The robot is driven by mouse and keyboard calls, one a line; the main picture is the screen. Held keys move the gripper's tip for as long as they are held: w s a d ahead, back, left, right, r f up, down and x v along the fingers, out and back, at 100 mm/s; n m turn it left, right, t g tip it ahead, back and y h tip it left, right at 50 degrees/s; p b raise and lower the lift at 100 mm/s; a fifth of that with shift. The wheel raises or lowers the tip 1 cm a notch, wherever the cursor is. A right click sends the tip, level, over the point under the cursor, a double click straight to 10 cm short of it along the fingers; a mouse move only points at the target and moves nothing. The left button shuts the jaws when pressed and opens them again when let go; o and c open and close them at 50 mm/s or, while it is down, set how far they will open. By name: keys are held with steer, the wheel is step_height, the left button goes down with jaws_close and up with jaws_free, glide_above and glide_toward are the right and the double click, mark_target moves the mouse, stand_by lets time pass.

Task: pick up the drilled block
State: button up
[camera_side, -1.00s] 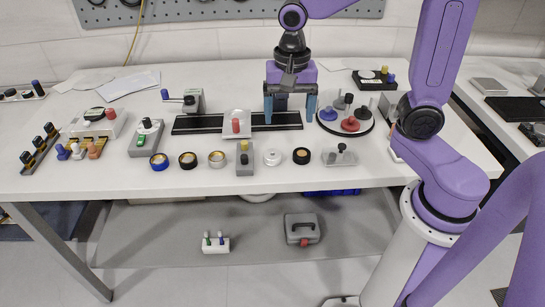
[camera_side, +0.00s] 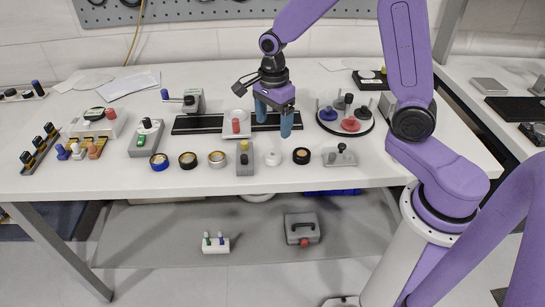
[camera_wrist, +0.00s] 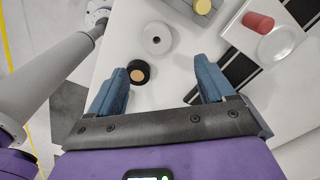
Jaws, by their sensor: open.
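A white round piece with a hole in its middle (camera_side: 272,157) stands in the front row on the table; it also shows in the wrist view (camera_wrist: 157,39). It is the only plainly drilled piece I see, but I cannot be sure it is the drilled block. My gripper (camera_side: 274,122) is open and empty, its blue fingers pointing down above the table, behind the white piece. In the wrist view my gripper (camera_wrist: 160,78) has the white piece beyond its fingertips, roughly between their lines. A black disc with a tan centre (camera_wrist: 139,71) shows beside the left finger.
The black disc (camera_side: 301,156) stands right of the white piece; a grey block with a yellow knob (camera_side: 245,160) stands left. Behind are a black rail (camera_side: 195,124) and a plate with a red knob (camera_side: 236,117). A round black tray (camera_side: 345,127) with pegs is at the right.

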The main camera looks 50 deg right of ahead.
glide_above(273, 151)
step_height(273, 151, down, 5)
steer(key=shift+s+a+r, duration=0.15)
steer(key=f, duration=0.3)
steer(key=shift+s+a+f, duration=0.2)
steer(key=shift+a+f, duration=0.1)
steer(key=shift+f, duration=0.75)
steer(key=c, duration=1.2)
